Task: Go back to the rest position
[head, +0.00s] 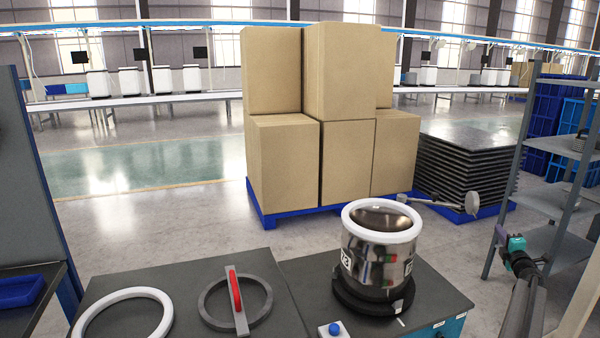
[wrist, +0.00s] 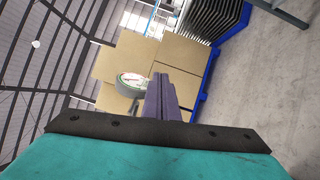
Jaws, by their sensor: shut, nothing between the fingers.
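My gripper (wrist: 162,82) is shut and empty; its purple-grey fingers are pressed together in the middle of the wrist view. Its teal housing fills the bottom of that view. In the head view my arm comes in at the lower right, and its teal wrist part (head: 516,243) is beside a grey shelf rack. My arm is apart from the shiny metal pot (head: 380,255) with a white rim, which stands on a black base on the dark worktop.
A grey ring with a red handle (head: 237,300) and a white ring (head: 122,318) lie on the worktop. A blue button (head: 335,328) is near its front. Cardboard boxes (head: 285,160) stand on a blue pallet beyond. The shelf rack (head: 555,170) is close to my arm.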

